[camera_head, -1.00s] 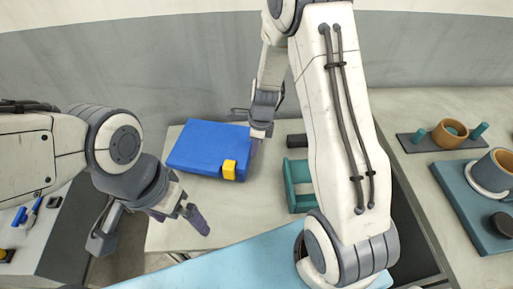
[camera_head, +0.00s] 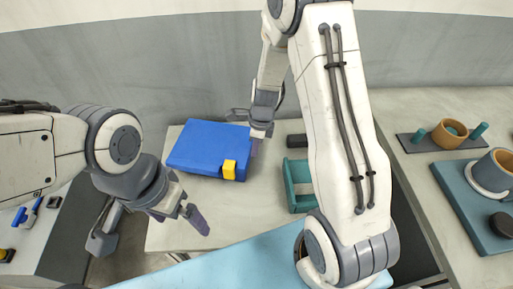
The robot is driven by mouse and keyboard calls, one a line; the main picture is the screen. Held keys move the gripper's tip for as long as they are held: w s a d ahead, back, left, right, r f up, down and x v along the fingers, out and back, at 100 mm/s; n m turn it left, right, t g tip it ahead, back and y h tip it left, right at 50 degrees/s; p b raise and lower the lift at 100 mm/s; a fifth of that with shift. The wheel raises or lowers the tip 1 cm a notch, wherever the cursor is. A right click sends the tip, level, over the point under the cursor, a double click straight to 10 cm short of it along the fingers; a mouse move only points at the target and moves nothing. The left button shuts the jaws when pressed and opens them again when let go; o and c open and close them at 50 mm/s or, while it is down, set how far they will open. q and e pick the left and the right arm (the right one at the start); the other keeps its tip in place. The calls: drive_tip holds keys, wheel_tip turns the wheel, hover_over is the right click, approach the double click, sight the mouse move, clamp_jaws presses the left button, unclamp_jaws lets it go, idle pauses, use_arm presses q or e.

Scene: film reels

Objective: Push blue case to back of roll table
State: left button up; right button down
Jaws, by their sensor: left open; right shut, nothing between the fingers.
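The blue case (camera_head: 207,146) lies flat on the roll table (camera_head: 228,208), near its back left, with a yellow latch (camera_head: 229,169) on its front side. My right gripper (camera_head: 256,146) is shut and empty, at the right end of the case; its fingertips overlap the case's right edge in the picture, and I cannot tell if they touch. My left gripper (camera_head: 150,234) is open and empty, over the front left of the table, in front of the case and apart from it.
A green open holder (camera_head: 294,186) and a dark block (camera_head: 297,140) stand right of the case, partly behind my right arm. A light blue surface (camera_head: 240,262) lies in front. Right, a counter carries a cup (camera_head: 450,133) and a blue tray (camera_head: 470,207). A grey wall (camera_head: 150,75) stands behind.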

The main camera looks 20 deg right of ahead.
idle(0.4)
drive_tip(key=shift+w+a+p, duration=0.4)
drive_tip(key=shift+a+p, duration=0.1)
drive_tip(key=shift+a, duration=0.15)
drive_tip(key=shift+w+a+p, duration=0.35)
drive_tip(key=shift+a+p, duration=0.15)
drive_tip(key=shift+a, duration=0.1)
drive_tip(key=shift+s+d, duration=0.4)
drive_tip(key=shift+d, duration=0.3)
drive_tip(key=shift+s+d, duration=0.4)
drive_tip(key=shift+d, duration=0.25)
wheel_tip(320, 180, up, 6)
drive_tip(key=p, duration=0.6)
drive_tip(key=shift+a, duration=0.1)
